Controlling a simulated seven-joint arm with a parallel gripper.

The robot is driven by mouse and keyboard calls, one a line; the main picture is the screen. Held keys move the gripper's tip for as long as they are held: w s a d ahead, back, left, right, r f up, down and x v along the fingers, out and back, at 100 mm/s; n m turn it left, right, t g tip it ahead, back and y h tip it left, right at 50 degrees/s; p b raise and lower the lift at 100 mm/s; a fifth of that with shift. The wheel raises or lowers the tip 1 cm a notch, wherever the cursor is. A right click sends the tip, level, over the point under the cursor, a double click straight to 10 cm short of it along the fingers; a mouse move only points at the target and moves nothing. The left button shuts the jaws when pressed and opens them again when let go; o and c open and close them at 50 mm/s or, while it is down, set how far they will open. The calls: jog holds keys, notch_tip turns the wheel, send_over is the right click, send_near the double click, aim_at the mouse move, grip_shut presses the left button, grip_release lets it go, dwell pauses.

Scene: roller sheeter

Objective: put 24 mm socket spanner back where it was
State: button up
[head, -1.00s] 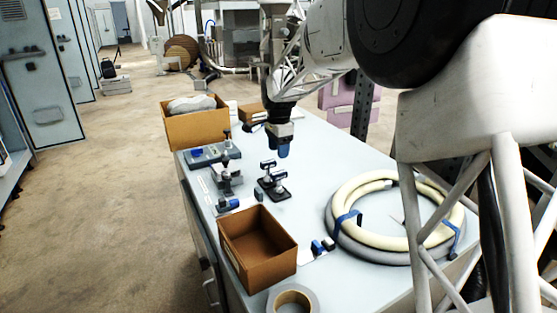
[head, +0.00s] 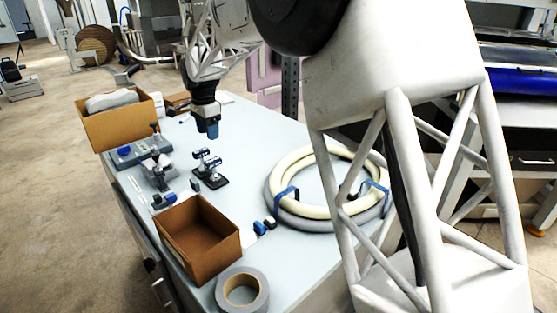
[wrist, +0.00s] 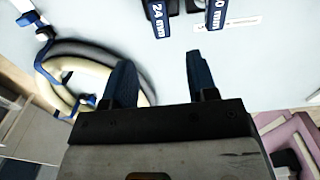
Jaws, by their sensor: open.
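The 24 mm socket spanner shows in the wrist view as a dark blue piece marked "24 mm" (wrist: 158,12), cut off by the top edge. A similar blue piece with a partly cut-off "mm" mark (wrist: 216,12) is to its right. My gripper (wrist: 160,75) is open and empty, its two dark blue fingers apart below these pieces. In the head view my gripper (head: 208,130) points down over the table, behind a small black stand (head: 214,182) with blue-and-white parts. I cannot tell which part in the head view is the spanner.
The table (head: 245,135) holds a coiled hose (head: 278,212) at right, an empty cardboard box (head: 200,245) and a tape roll (head: 262,292) in front. A grey-blue device (head: 138,152) and a filled box (head: 105,130) stand at left. A white label strip (wrist: 235,22) lies on the surface.

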jog(key=s+d+r+n, duration=0.1)
jog(key=s+d+r, duration=0.2)
jog(key=s+d, duration=0.45)
jog(key=s+d+r+n+t, duration=0.1)
jog(key=s+d+r+n, duration=0.3)
jog(key=d, duration=0.7)
jog(key=s+d+r+m, duration=0.1)
jog(key=s+d, duration=0.6)
jog(key=d, duration=0.2)
jog(key=s+d+f+n, duration=0.1)
jog(key=s+d+f, duration=0.1)
jog(key=s+d, duration=0.3)
jog(key=s+d+f+n+t, duration=0.1)
jog(key=s+d, duration=0.5)
jog(key=s, duration=0.7)
jog(key=s+d+f+n, duration=0.2)
jog(key=s+d+f, duration=0.2)
jog(key=s, duration=0.5)
jog(key=shift+s+d+n+t, duration=0.3)
jog(key=shift+d+n, duration=0.1)
jog(key=shift+d, duration=0.3)
